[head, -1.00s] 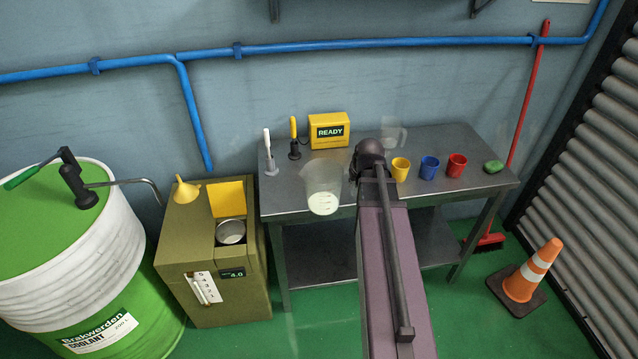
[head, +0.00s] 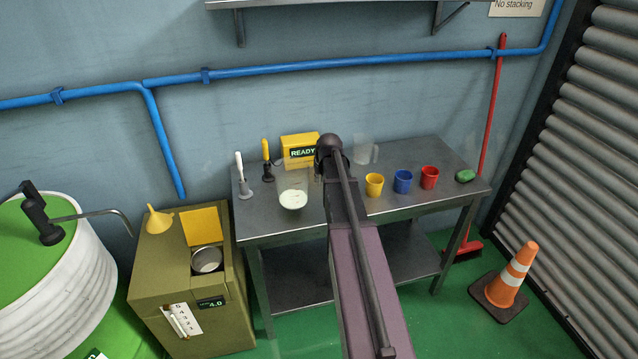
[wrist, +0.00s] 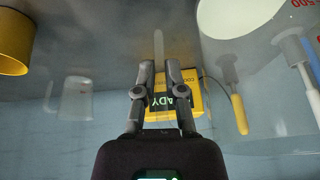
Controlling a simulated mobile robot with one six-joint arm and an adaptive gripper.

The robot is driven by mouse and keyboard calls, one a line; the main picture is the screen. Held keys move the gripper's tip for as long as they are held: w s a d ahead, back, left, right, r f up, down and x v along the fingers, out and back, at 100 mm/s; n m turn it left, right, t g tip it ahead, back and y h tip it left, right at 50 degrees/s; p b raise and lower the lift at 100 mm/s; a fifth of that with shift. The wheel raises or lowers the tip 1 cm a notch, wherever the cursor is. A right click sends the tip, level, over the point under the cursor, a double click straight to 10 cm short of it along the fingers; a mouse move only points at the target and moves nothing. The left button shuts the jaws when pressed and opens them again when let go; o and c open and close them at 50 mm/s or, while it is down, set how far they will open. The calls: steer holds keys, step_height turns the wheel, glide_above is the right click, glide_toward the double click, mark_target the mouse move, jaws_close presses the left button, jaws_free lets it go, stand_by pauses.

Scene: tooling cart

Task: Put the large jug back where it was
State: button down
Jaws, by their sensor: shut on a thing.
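The large jug (head: 293,199) is clear with pale liquid in it and is over the left part of the metal table (head: 335,212) in the head view. Whether its base touches the table I cannot tell. In the wrist view the jug (wrist: 243,14) fills the upper right, with a red 500 mark at its edge. My gripper (wrist: 159,72) is shut on a pale, narrow upright piece beside it, seemingly the jug's handle. In the head view my arm hides most of the gripper.
A yellow READY box (head: 299,151) stands behind the jug, with a white-handled tool (head: 242,175) and a yellow-handled tool (head: 266,160) to the left. A smaller clear jug (head: 364,151) and yellow (head: 374,185), blue (head: 403,182) and red (head: 430,178) cups stand to the right.

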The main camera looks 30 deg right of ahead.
steer(key=shift+w+d, duration=0.2)
steer(key=shift+w, duration=0.55)
steer(key=shift+s+b+x, duration=0.15)
steer(key=shift+b+x, duration=0.8)
steer(key=shift+x, duration=0.05)
steer(key=shift+s+b+x, duration=0.1)
steer(key=shift+b+x, duration=0.8)
steer(key=shift+x, duration=0.05)
steer(key=shift+f, duration=0.2)
steer(key=c, duration=0.7)
jaws_free()
steer(key=shift+r, duration=0.1)
